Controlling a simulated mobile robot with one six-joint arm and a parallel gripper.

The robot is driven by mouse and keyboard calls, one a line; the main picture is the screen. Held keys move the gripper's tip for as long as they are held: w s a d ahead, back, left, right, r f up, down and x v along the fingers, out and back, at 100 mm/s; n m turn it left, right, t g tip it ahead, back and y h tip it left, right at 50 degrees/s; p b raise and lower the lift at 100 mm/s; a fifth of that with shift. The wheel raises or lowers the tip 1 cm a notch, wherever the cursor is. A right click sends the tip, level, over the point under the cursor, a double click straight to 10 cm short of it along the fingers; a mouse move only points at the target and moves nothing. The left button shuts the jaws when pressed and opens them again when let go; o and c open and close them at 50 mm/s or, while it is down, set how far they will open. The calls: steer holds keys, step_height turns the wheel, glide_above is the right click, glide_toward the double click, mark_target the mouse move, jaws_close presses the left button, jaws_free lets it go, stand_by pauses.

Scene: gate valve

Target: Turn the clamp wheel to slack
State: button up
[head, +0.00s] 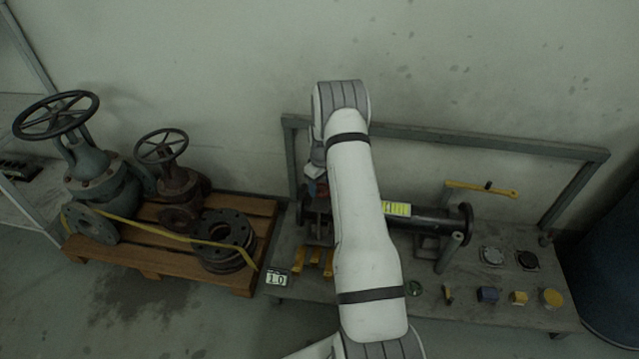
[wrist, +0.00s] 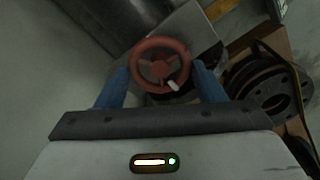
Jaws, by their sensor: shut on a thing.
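The clamp wheel is a small red handwheel with spokes (wrist: 160,43). In the wrist view it sits between the two blue fingers of my gripper (wrist: 161,78), one finger at each side of its rim. My gripper is shut on the wheel. A short pale peg sticks out from the lower right of the wheel. In the head view my white arm hides most of the gripper and wheel. The dark flanged pipe (head: 428,217) lies on the bench behind and to the right of my arm.
The grey bench (head: 345,287) has a raised back rail (head: 450,140). A yellow-handled bar (head: 480,188) is at the rail, and several small parts lie along the front right. Left is a wooden pallet (head: 150,262) with a large green valve (head: 103,180), a rusty valve (head: 178,185) and stacked flanges (head: 224,240).

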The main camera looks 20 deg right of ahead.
mark_target(321, 188)
steer(key=n, duration=0.6)
steer(key=shift+p, duration=0.4)
steer(key=n, duration=0.4)
steer(key=shift+n, duration=0.3)
steer(key=shift+d+r+n, duration=0.1)
steer(key=shift+n, duration=1)
steer(key=o, duration=1)
steer(key=shift+c, duration=0.2)
steer(key=shift+r+p, duration=1.4)
steer(key=shift+r, duration=2.45)
